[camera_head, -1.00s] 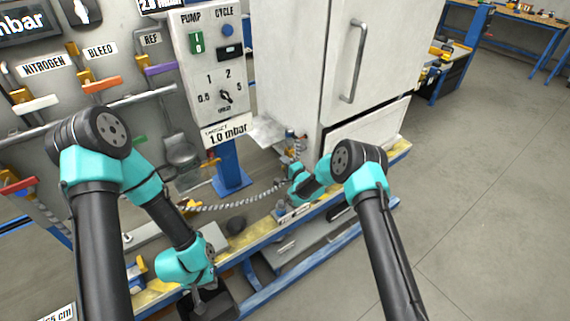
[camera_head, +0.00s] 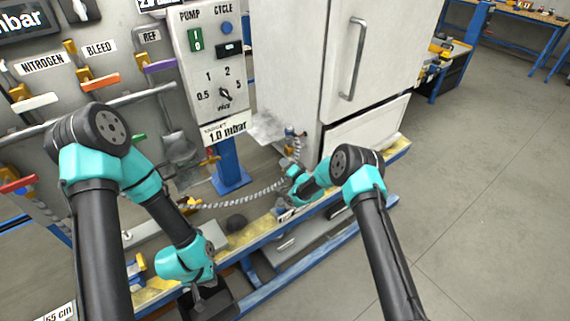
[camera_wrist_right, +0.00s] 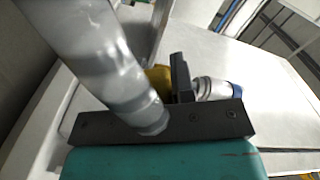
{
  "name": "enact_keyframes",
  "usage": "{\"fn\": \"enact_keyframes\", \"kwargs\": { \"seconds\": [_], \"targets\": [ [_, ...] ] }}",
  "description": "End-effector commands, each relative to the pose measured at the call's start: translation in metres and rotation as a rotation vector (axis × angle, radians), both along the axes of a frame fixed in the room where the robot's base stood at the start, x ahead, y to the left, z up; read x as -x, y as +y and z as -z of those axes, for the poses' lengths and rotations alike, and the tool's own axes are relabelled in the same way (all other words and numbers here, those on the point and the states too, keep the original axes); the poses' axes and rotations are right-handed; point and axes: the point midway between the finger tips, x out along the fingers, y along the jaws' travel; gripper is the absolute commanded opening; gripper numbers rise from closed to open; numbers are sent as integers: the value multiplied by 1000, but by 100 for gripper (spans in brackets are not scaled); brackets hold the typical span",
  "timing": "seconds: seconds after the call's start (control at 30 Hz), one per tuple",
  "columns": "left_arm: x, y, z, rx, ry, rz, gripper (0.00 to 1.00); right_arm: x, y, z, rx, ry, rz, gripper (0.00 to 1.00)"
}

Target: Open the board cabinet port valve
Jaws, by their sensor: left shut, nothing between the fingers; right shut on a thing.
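The board cabinet port valve (camera_head: 290,133) shows in the head view as a small blue and brass fitting low on the cabinet's left side, with a corrugated hose (camera_head: 240,201) running to it. In the right wrist view, one dark finger of my right gripper (camera_wrist_right: 180,75) stands against a yellow part (camera_wrist_right: 157,78), which looks like the valve's handle. The gripper is shut on it. A pale fitting with a blue end (camera_wrist_right: 215,89) lies just right of the finger. A thick grey tube (camera_wrist_right: 105,60) hides the other finger. My left gripper (camera_head: 208,303) is shut and empty at the bottom, its fingertips unclear.
The white cabinet (camera_head: 375,60) stands behind the valve. The pump panel (camera_head: 212,75) and the wall of coloured valve handles (camera_head: 100,83) are to the left. A blue-framed bench (camera_head: 250,241) runs below the hose. The floor at the right is clear.

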Motion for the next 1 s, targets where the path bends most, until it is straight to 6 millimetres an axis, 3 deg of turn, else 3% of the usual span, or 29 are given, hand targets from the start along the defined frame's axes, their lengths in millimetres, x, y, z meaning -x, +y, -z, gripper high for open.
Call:
{"fn": "enact_keyframes", "kwargs": {
  "seconds": [0.3, 0.73, 0.77, 1.0],
  "targets": [
    [0, 0, 0, 0, 0, 0, 0, -2, -3, 7, 109, -71, 0, 0],
    [0, 0, 0, 0, 0, 0, 0, -2, -4, 7, 120, -80, 0, 0],
    [0, 0, 0, 0, 0, 0, 0, -2, -4, 7, 120, -80, 0, 25],
    [0, 0, 0, 0, 0, 0, 0, -2, -4, 7, 120, -80, 0, 48]
  ]
}}
